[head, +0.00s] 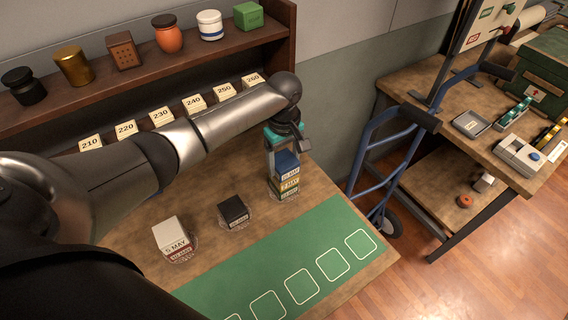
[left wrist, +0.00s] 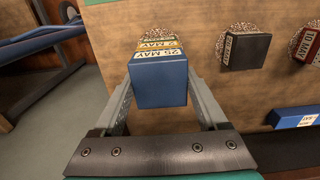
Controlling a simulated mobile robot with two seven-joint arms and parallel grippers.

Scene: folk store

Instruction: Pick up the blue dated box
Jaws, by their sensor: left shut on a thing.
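The blue dated box (head: 287,163) is at the top of a short stack on the wooden table; its label in the left wrist view (left wrist: 160,82) seems to read 25 MAY. Under it are a yellow-labelled box (head: 286,183) and a green one. My left gripper (head: 285,160) points down with a finger on each side of the blue box and is shut on it. I cannot tell whether the box is clear of the box below. A second blue box with a white label (left wrist: 295,117) shows at the right edge of the left wrist view. My right gripper is not in view.
A black dated box (head: 233,211) and a white-and-red one (head: 171,237) stand on the table. A green mat (head: 300,255) with white outlined squares lies in front, empty where seen. Numbered cards and a shelf (head: 140,77) of jars stand behind. A blue hand truck (head: 385,150) is right.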

